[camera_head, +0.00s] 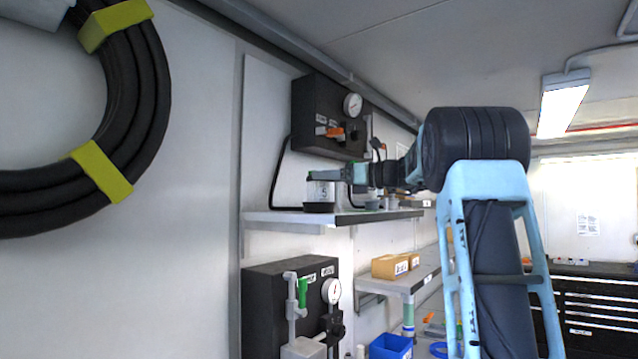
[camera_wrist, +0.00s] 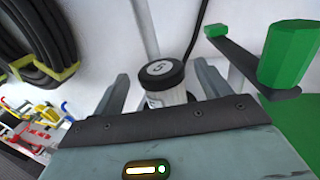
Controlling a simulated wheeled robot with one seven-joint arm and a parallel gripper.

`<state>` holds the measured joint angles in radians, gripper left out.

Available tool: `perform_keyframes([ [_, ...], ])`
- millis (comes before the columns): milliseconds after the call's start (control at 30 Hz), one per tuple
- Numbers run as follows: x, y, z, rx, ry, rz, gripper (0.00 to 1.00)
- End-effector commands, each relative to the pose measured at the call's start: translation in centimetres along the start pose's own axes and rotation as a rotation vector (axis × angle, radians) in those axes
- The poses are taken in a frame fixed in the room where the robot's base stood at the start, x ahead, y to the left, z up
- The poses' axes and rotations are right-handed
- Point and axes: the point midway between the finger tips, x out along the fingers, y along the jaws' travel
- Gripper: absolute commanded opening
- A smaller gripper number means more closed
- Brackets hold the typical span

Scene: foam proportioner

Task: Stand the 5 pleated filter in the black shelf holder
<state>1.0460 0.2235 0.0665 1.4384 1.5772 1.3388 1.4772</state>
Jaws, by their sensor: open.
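The pleated filter (camera_head: 321,189) is a pale cylinder marked 5, upright on the wall shelf at the left end. A low, wider black round base (camera_head: 319,207), which looks like the black holder, is under it. In the wrist view the filter's black top cap (camera_wrist: 162,71) with a 5 shows between my two grey fingers. My gripper (camera_head: 340,173) is open at the filter's upper part, reaching in from the right. I cannot tell whether a finger touches it. The filter's seat in the base is partly hidden.
The wall shelf (camera_head: 290,217) is narrow. A black gauge box (camera_head: 322,115) hangs above it, and another (camera_head: 275,290) is below. Small grey parts (camera_head: 382,203) sit farther right on the shelf. A green handle-like part (camera_wrist: 290,52) is close on the right in the wrist view.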

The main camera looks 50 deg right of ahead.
Motion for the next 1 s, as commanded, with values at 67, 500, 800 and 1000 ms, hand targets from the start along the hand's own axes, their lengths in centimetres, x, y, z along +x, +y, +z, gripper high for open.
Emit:
perform_keyframes([
  [67, -1.9, -0.1, -0.5, -0.002, 0.000, -0.004, 0.76],
  [500, -8.3, 0.0, -0.1, -0.001, 0.000, -0.001, 0.76],
  [800, -8.6, 0.0, 0.0, 0.000, 0.000, 0.000, 0.76],
  [1000, -8.6, 0.0, 0.0, 0.000, 0.000, 0.000, 0.76],
])
